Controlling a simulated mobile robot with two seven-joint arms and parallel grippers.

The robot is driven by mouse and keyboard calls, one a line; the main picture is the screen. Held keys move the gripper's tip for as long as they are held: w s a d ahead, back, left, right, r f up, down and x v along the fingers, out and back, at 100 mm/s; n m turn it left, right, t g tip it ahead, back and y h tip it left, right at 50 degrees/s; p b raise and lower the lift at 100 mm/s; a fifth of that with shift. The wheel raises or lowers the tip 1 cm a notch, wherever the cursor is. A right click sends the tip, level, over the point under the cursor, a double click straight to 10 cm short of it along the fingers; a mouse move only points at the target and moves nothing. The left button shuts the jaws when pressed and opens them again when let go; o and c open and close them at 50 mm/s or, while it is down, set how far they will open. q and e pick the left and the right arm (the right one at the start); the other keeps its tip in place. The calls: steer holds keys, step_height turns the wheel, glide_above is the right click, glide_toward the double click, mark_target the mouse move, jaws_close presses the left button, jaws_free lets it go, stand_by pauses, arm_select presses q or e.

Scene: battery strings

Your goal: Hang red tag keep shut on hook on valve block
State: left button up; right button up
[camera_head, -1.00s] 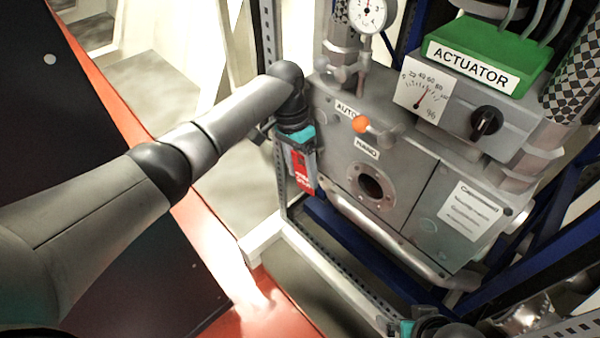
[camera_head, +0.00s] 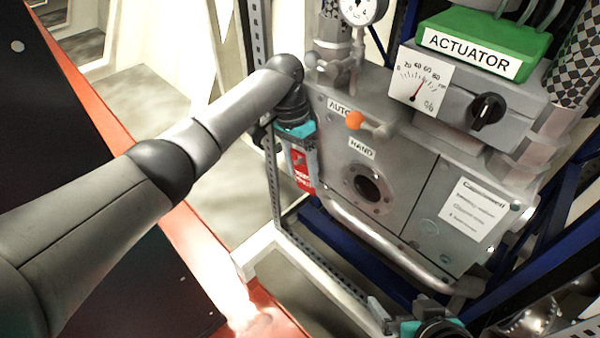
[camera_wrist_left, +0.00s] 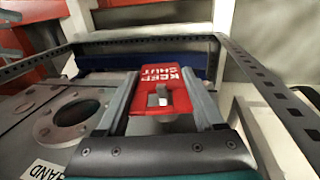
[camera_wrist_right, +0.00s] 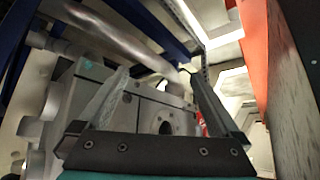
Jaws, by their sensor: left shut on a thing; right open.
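The red tag (camera_head: 303,172), lettered KEEP SHUT, hangs in my left gripper (camera_head: 301,160) at the left edge of the grey valve block (camera_head: 412,190). In the left wrist view the tag (camera_wrist_left: 170,78) lies between the two fingers, with its slot toward the wrist; the left gripper (camera_wrist_left: 162,92) is shut on it. My right gripper (camera_head: 385,315) is at the bottom edge of the head view, low in front of the block. In the right wrist view it (camera_wrist_right: 160,85) is open and empty, facing the block. I cannot make out the hook.
An orange-knobbed lever (camera_head: 355,120) sticks out between the AUTO and HAND labels. A round flanged port (camera_head: 368,187) is below it. A perforated metal upright (camera_head: 272,180) stands close to my left gripper. A pipe (camera_head: 385,245) runs along the block's lower front.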

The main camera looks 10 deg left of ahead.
arm_select(q)
steer(key=shift+w+d+f, duration=0.4)
steer(key=shift+w+f, duration=0.05)
steer(key=shift+w, duration=0.05)
arm_select(e)
steer(key=shift+w+a+t+y, duration=0.3)
steer(key=shift+w+a+t, duration=0.15)
steer(key=shift+a, duration=0.15)
arm_select(q)
steer(key=o, duration=1.3)
steer(key=shift+f, duration=0.1)
arm_select(e)
steer(key=shift+s, duration=0.1)
arm_select(q)
steer(key=p+v, duration=0.2)
steer(key=v, duration=0.2)
steer(key=shift+d, duration=0.1)
steer(key=shift+p+v, duration=0.9)
steer(key=shift+v, duration=1.1)
arm_select(e)
steer(key=s+d+f+g+h, duration=0.2)
steer(key=s+d+f+g, duration=0.1)
steer(key=d+g, duration=0.1)
steer(key=shift+s+d+f, duration=0.2)
steer(key=shift+s+f, duration=0.05)
steer(key=shift+s, duration=0.1)
